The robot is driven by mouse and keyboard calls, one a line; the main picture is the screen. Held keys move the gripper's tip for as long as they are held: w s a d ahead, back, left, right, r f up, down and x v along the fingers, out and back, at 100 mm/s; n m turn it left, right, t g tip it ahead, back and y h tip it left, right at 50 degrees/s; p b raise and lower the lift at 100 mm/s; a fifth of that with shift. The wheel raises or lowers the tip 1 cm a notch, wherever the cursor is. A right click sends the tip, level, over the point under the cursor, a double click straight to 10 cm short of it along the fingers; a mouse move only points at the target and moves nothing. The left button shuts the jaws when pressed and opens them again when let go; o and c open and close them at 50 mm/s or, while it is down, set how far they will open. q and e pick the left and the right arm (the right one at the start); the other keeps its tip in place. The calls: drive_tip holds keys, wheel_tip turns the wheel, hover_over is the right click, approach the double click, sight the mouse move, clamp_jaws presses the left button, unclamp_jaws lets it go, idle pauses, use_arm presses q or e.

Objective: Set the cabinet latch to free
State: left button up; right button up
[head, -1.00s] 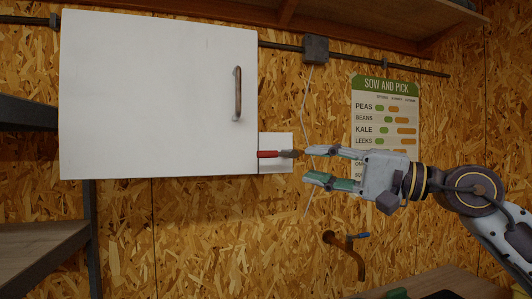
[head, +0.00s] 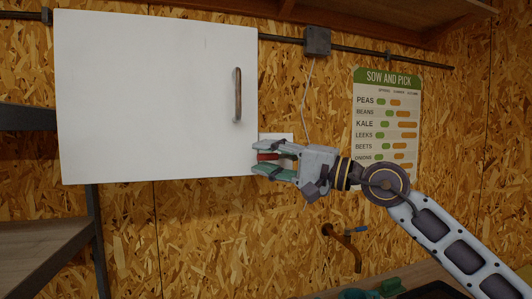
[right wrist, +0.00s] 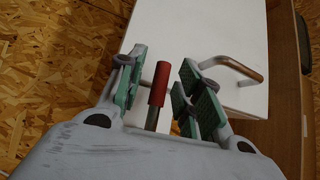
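The white cabinet (head: 150,95) is on the wall with its door shut and a metal bar handle (head: 238,95) near the right edge. The latch has a red grip (head: 267,156) on a pale plate (head: 284,137) at the cabinet's lower right corner. My right gripper (head: 262,160) is at the latch, its fingers above and below the red grip. In the right wrist view the red grip (right wrist: 159,83) lies between the open fingers, with gaps visible at both sides. The latch's pivot end is hidden behind my gripper in the head view. My left gripper is not in view.
A pipe (head: 370,53) with a grey box (head: 317,41) and a hanging cable runs above. A "SOW AND PICK" poster (head: 388,125) hangs right of my gripper. A tap (head: 345,245) sticks out below. Shelves (head: 35,240) stand at the left.

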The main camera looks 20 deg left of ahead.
drive_tip(key=shift+a, duration=0.25)
clamp_jaws()
idle(0.3)
